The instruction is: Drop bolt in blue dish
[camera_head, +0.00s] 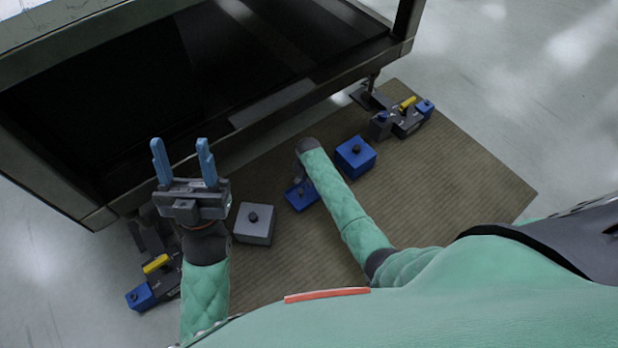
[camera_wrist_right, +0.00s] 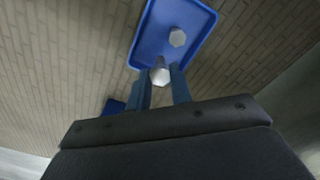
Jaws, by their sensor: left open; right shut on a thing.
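The blue dish (camera_head: 294,203) lies on the mat, partly covered by my right arm in the head view. It also shows at the top of the right wrist view (camera_wrist_right: 155,28), with a silver hex-head bolt (camera_wrist_right: 177,37) inside it. My right gripper (camera_wrist_right: 160,82) is shut on another silver hex-head bolt (camera_wrist_right: 159,75). In the right wrist view this bolt appears at the dish's near edge; its height above the dish is unclear. The right fingers are hidden in the head view. My left gripper (camera_head: 183,162) is open and empty, left of the grey box.
A grey box (camera_head: 253,232) and a blue box (camera_head: 352,165), each with a dark knob, stand on the brown mat (camera_head: 460,170). Yellow-handled fixtures stand at the right (camera_head: 405,118) and lower left (camera_head: 152,272). A large dark frame (camera_head: 250,125) borders the back. The mat's right side is clear.

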